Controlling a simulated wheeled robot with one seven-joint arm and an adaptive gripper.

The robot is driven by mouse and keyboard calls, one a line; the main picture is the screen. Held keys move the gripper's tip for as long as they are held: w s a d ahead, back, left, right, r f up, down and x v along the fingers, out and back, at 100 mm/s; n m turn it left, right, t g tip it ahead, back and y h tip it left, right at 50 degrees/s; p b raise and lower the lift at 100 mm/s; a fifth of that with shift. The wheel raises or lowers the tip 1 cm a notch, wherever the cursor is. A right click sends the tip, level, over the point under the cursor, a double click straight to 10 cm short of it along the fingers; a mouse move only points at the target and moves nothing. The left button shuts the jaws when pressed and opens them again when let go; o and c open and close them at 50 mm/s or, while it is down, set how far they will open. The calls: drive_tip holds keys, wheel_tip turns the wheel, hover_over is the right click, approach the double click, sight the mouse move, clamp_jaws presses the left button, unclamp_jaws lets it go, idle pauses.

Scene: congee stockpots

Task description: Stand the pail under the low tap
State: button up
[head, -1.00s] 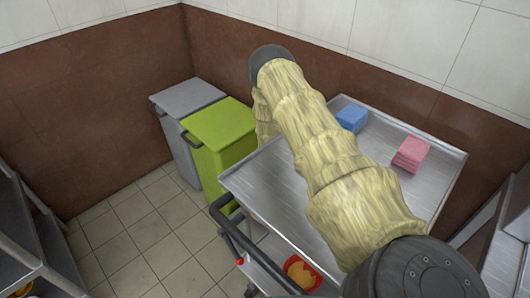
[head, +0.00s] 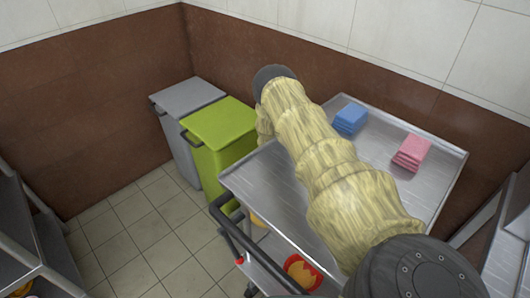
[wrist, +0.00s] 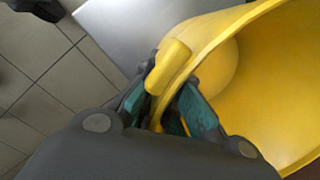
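The yellow pail (wrist: 270,85) fills the right of the wrist view, its wide mouth facing the camera. My gripper (wrist: 172,102) has its teal finger pads on either side of the pail's edge, by a short yellow grip-like part, and looks shut on it. In the head view my sleeved arm reaches over the steel cart, and the gripper is hidden. I cannot make out the pail for sure there. No tap shows in either view.
The steel cart (head: 262,184) carries blue cloths (head: 350,118) and pink cloths (head: 411,153). A red and yellow item (head: 302,271) is on its lower shelf. A green bin (head: 220,128) and a grey bin (head: 186,98) stand behind. Tiled floor is clear at left.

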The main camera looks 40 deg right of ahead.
drive_tip(key=o, duration=0.4)
drive_tip(key=shift+o, duration=0.2)
wheel_tip(320, 180, up, 12)
drive_tip(key=s, duration=0.1)
drive_tip(key=shift+s+p, duration=0.35)
drive_tip(key=shift+p, duration=0.1)
